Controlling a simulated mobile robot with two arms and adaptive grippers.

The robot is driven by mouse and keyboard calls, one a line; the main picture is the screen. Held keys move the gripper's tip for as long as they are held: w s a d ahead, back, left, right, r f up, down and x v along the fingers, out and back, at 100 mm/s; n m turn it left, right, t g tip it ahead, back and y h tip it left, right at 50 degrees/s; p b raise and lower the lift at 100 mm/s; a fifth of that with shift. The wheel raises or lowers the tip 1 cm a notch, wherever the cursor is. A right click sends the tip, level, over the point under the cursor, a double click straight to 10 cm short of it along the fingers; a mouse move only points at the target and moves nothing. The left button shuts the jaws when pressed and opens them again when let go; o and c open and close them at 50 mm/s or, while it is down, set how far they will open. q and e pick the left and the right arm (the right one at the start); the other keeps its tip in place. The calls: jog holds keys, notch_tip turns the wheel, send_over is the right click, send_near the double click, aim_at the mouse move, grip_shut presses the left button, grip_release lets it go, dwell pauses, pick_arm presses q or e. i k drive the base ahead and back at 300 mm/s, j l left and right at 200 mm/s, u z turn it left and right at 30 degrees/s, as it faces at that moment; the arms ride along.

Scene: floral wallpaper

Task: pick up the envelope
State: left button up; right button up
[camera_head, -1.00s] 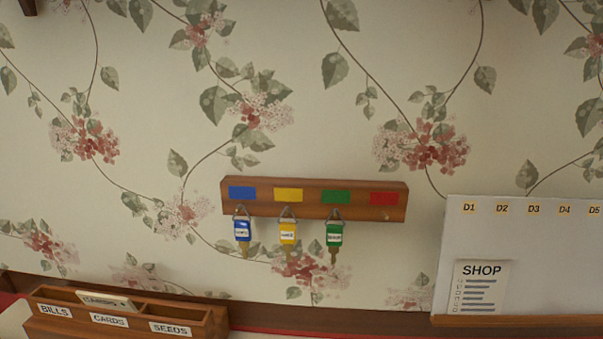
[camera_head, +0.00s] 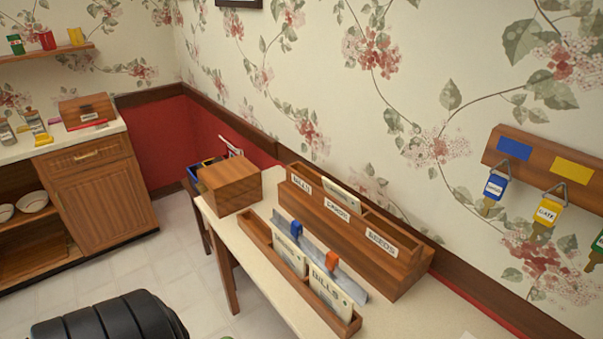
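A long wooden tray (camera_head: 256,233) on the table holds two upright pale envelopes. The nearer envelope (camera_head: 330,290) reads BILLS; the farther envelope (camera_head: 290,254) has print too small to read. Behind the tray stands a wooden sorter (camera_head: 400,270) labelled BILLS, CARDS and SEEDS. Another pale envelope (camera_head: 342,195) sticks up out of the sorter, near the CARDS label. Its lower part is hidden. I cannot tell which one the task means. Neither of my grippers shows.
A metal strip (camera_head: 312,252) with a blue and an orange clip stands between tray and sorter. A wooden box (camera_head: 230,185) is at the table's far end. The key rack (camera_head: 540,155) hangs at right. A wooden cabinet (camera_head: 95,190) stands at left.

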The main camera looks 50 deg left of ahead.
aim_at(289, 253)
jog(key=u, duration=1.55)
